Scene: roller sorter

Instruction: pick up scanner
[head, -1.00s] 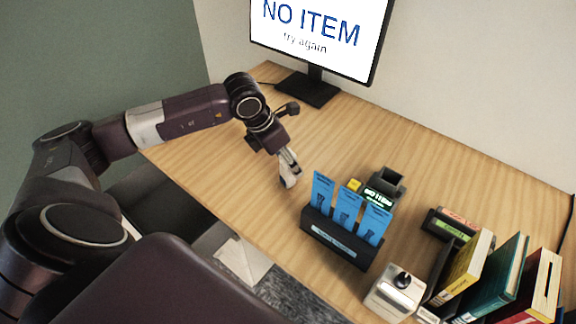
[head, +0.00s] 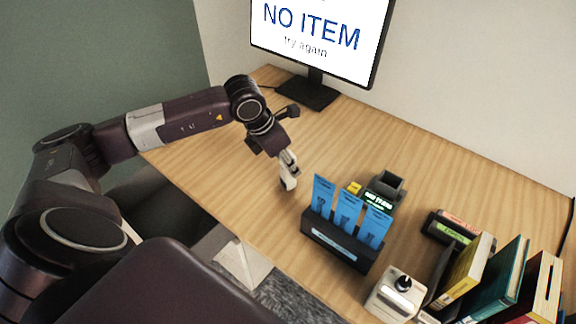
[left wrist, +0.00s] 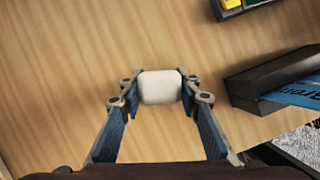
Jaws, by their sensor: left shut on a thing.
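My left gripper (head: 289,165) is shut on a small white, rounded block, which I take to be the scanner (head: 289,183). In the left wrist view, the scanner (left wrist: 160,87) sits between the two fingertips, with a finger touching each side. Only its smooth white end shows there, over bare desk. I cannot tell whether it touches the desk or hangs just above it. My right gripper is in neither view.
A black holder (head: 340,250) with blue cards stands just right of the gripper. Behind it is a dark device (head: 380,200) with a green-lit display and a yellow part. Books (head: 510,280) stand at the right, a monitor (head: 315,30) at the back. The desk's left is clear.

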